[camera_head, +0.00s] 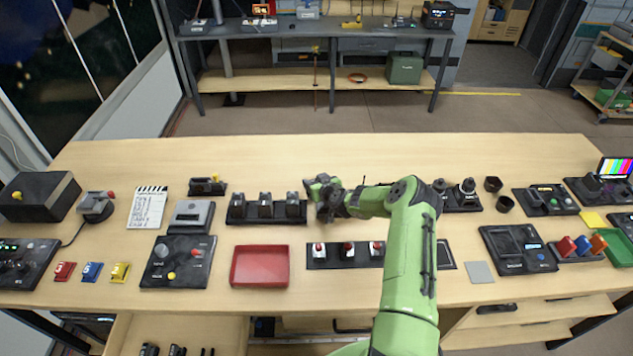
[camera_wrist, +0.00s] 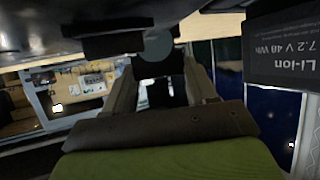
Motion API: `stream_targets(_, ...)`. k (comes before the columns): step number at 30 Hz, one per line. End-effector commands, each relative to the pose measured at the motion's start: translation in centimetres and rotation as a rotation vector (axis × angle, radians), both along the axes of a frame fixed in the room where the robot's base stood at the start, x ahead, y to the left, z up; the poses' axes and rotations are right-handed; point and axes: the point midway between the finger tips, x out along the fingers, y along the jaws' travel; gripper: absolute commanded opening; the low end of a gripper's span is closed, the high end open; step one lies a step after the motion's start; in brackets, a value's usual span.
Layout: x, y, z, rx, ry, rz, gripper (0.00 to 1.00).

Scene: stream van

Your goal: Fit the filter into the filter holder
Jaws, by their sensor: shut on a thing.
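My gripper (camera_head: 325,198) is at the middle of the bench, just right of the black rack with several battery-like units. In the wrist view its two fingers (camera_wrist: 158,72) are shut on a small grey-green disc (camera_wrist: 155,56), which looks like the filter. The disc is dim and partly covered by a dark part above it. In the head view the gripper hides it. I cannot pick out the filter holder with certainty; the dark part (camera_wrist: 125,42) across the top of the wrist view is too close and dark to name.
The black rack (camera_head: 265,220) stands close left of my gripper, and a Li-ion battery (camera_wrist: 288,45) is near it in the wrist view. A red tray (camera_head: 234,268) and a switch panel (camera_head: 333,262) lie in front. The bench behind is clear.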

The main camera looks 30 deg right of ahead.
Motion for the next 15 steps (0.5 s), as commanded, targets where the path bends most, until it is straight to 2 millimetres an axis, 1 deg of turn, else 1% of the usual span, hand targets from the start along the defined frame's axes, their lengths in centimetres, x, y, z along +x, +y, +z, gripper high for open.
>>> stream_targets(4,0.02,0.0,0.08,0.0,-0.001,0.0,0.26)
stream_targets(8,0.01,0.03,-0.3,0.0,0.0,0.001,0.26)
stream_targets(9,-0.01,0.04,-0.32,0.0,0.001,0.001,0.6)
stream_targets(13,-0.01,0.03,-0.23,0.0,0.001,0.001,0.79)
stream_targets(14,-0.01,0.03,-0.21,0.0,0.001,0.001,0.82)
stream_targets(15,-0.01,0.03,-0.21,0.0,0.001,0.001,0.82)
